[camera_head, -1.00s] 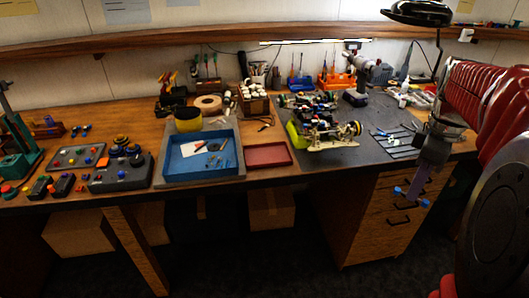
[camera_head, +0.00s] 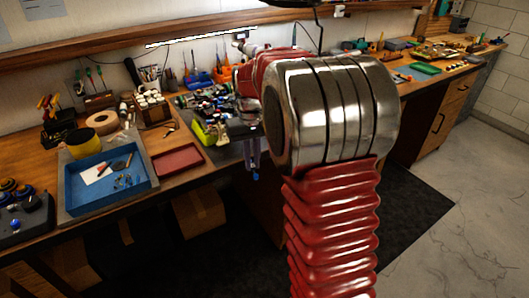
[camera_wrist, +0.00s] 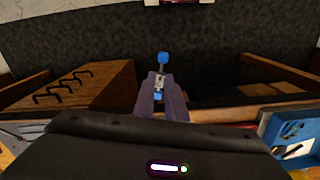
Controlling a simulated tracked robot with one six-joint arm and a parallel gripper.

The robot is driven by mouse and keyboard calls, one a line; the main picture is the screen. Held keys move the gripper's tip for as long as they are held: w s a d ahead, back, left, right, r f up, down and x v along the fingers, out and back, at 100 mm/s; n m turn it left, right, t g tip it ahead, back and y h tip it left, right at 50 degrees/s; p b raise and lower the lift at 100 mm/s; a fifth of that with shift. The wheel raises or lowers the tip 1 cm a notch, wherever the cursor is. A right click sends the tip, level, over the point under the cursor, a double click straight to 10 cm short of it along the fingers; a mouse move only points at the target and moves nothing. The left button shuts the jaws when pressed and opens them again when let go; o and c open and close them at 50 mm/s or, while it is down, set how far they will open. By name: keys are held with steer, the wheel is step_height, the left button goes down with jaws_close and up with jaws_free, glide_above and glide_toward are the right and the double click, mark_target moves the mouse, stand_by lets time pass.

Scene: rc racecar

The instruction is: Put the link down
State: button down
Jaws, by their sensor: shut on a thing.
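My gripper (camera_wrist: 161,88) is shut on the link (camera_wrist: 162,59), a small rod with blue ends. One blue end sticks out beyond the purple fingertips, and another blue part shows between them. In the head view my gripper (camera_head: 251,152) hangs by the bench's front edge, just right of the race car, partly hidden by my arm. The link's blue end (camera_head: 256,176) shows below it, held in the air. The race car (camera_head: 214,128), with its yellow-green part, stands on the dark mat, partly hidden by my arm.
A blue tray (camera_head: 70,194) and a red tray (camera_head: 178,171) lie on the bench left of the car. Brown drawers (camera_wrist: 85,84) show left in the wrist view. My arm covers the bench's middle in the head view. Tools and parts crowd the back.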

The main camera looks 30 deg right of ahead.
steer(key=w+a+f+n, duration=0.1)
steer(key=a+f, duration=0.3)
steer(key=a, duration=0.3)
steer(key=w+a+f+n, duration=0.1)
steer(key=w+a+f, duration=0.1)
steer(key=a+f, duration=0.3)
steer(key=a, duration=0.3)
steer(key=shift+w+a, duration=0.15)
steer(key=shift+a, duration=0.1)
